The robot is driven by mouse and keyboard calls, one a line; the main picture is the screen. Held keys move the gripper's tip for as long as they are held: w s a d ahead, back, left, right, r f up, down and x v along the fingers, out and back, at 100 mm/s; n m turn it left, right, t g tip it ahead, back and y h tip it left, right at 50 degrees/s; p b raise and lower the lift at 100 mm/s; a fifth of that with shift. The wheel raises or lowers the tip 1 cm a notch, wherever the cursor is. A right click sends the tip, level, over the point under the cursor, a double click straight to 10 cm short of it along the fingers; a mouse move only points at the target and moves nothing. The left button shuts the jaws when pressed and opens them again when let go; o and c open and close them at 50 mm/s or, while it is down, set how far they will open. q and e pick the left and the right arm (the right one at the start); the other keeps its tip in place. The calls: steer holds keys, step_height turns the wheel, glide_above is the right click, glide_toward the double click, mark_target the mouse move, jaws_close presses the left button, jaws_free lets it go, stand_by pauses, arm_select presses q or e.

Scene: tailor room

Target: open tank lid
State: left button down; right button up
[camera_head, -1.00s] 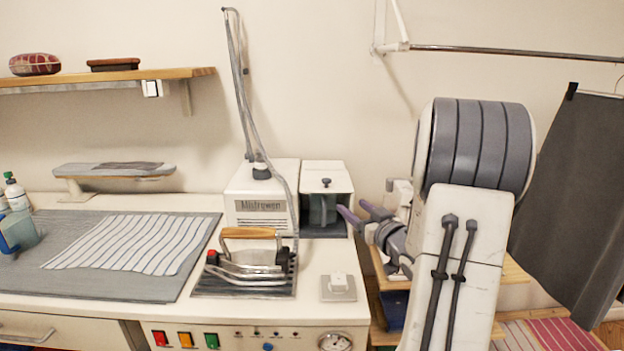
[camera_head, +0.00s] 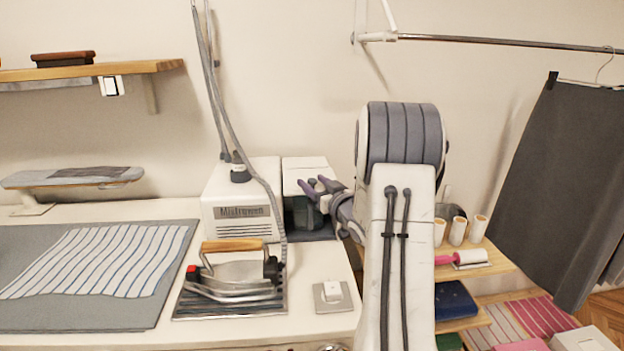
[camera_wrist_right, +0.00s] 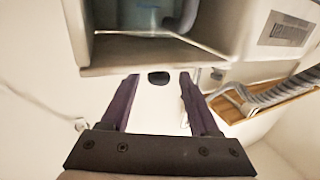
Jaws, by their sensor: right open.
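The tank (camera_head: 305,215) is a small box with an open front, right of the white steam unit (camera_head: 238,190). Its white lid (camera_head: 303,163) is closed on top. My right gripper (camera_head: 313,184) is open, with its purple fingers over the lid from the right, hiding the knob in the head view. In the right wrist view the dark knob (camera_wrist_right: 158,78) shows between the two fingertips, apart from both. The white lid surface (camera_wrist_right: 157,105) lies behind it. My left gripper is not in view.
An iron (camera_head: 238,270) with a wooden handle rests on a pad in front of the steam unit, its hose (camera_head: 262,190) rising beside the tank. A small switch plate (camera_head: 332,295) is on the table. Shelves with spools (camera_head: 458,231) stand at right.

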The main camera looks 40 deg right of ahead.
steer(key=shift+w+d, duration=0.1)
steer(key=shift+w, duration=0.7)
jaws_close()
steer(key=shift+s, duration=0.1)
stand_by(0.8)
